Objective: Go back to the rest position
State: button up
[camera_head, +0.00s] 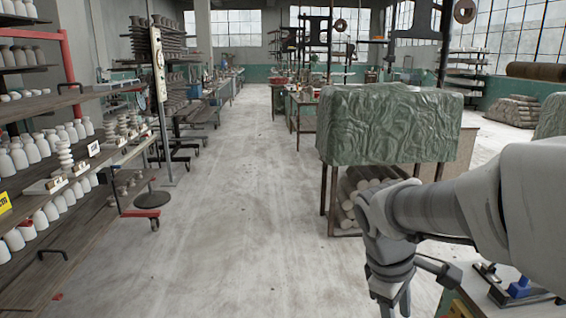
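My arm reaches in from the right edge in the camera_head view, bent downward at the wrist. My gripper (396,303) points down at the lower right, close to the bottom edge of the picture. Its fingertips are cut off or too small to read, so I cannot tell whether it is open or shut. I see nothing clearly held in it. A work table (476,290) lies below and right of it, partly hidden by my arm. A blue object (520,287) and a dark tool (489,272) are on that table.
Shelves with white bottles (41,146) line the left side. A green-covered block (385,125) stands on a frame behind my arm, with pale rolls (352,190) underneath. A stand with a round base (152,200) is left of the aisle. The floor (240,200) between is clear.

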jog(key=s+a+r+m+t+y, duration=0.3)
jog(key=s+a+r+m+t, duration=0.25)
jog(key=s+m, duration=0.35)
notch_tip(320, 180, up, 13)
jog(key=p, duration=1.3)
jog(key=shift+r, duration=0.2)
jog(key=shift+d+g, duration=0.25)
jog(key=shift+d, duration=0.05)
